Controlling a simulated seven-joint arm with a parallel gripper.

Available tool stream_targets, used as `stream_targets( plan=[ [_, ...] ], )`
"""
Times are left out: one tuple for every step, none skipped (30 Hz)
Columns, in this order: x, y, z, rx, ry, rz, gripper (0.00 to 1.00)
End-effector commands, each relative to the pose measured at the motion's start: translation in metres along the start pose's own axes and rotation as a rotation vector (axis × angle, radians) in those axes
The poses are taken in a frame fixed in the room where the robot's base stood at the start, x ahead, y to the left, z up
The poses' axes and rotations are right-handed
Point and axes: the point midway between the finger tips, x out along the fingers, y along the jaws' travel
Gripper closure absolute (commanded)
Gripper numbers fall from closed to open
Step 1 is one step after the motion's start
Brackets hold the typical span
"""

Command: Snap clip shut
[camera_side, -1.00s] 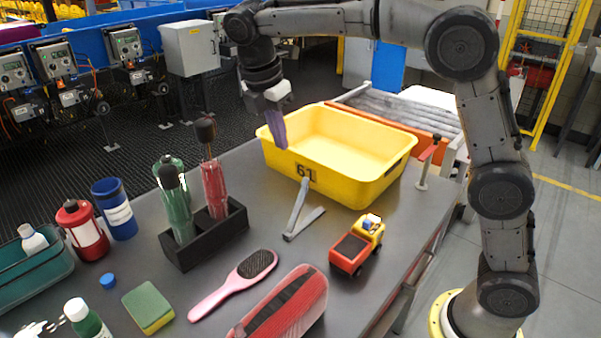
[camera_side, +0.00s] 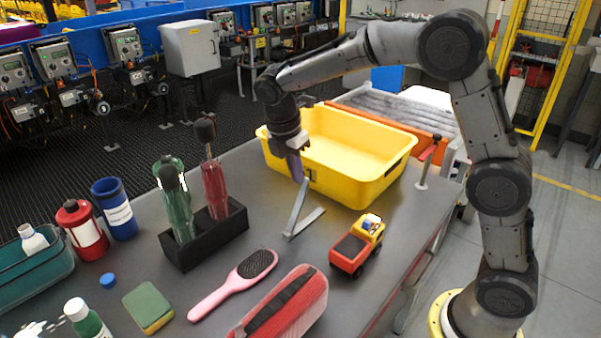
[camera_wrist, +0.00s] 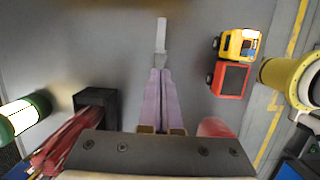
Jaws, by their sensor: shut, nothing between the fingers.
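The clip (camera_side: 299,216) is a grey V-shaped piece on the table in front of the yellow bin. One leg lies on the table and the other rises at a steep angle, so it stands open. In the wrist view the clip (camera_wrist: 161,36) lies straight ahead of the fingertips. My gripper (camera_side: 297,180) has purple fingers pressed together with nothing between them. Its tips are at the upper end of the raised leg; I cannot tell whether they touch it. The closed fingers also show in the wrist view (camera_wrist: 160,72).
The yellow bin (camera_side: 375,190) stands just behind the clip. A toy truck (camera_side: 357,245) is to the right.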

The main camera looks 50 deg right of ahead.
Motion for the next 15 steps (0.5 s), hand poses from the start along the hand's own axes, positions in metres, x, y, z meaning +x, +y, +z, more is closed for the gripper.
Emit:
stream_targets(
  plan=[
    [0.0039, -0.0002, 0.0042, 0.002, 0.0, -0.002, 1.0],
    [0.0055, -0.0002, 0.0059, 0.001, 0.0, -0.002, 1.0],
    [0.0073, -0.0001, 0.0075, 0.0, 0.0, -0.002, 1.0],
    [0.0084, -0.0001, 0.0084, 0.0, 0.0, -0.001, 1.0],
    [0.0092, -0.0001, 0.0091, -0.001, 0.0, -0.001, 1.0],
    [0.0099, -0.0001, 0.0098, -0.001, 0.0, -0.001, 1.0],
    [0.0103, -0.0001, 0.0101, -0.001, 0.0, -0.001, 1.0],
    [0.0105, -0.0001, 0.0103, -0.001, 0.0, -0.001, 1.0],
    [0.0106, -0.0001, 0.0105, -0.001, 0.0, -0.001, 1.0],
    [0.0106, -0.0001, 0.0105, -0.001, 0.0, -0.001, 1.0],
    [0.0105, 0.0, 0.0105, -0.001, 0.0, -0.001, 1.0],
    [0.0105, 0.0, 0.0104, -0.001, 0.0, -0.001, 1.0],
    [0.0104, 0.0, 0.0104, -0.001, 0.0, -0.001, 1.0],
    [0.0104, 0.0, 0.0104, -0.001, 0.0, -0.001, 1.0],
    [0.0103, 0.0, 0.0104, -0.001, 0.0, -0.001, 1.0]
  ],
)
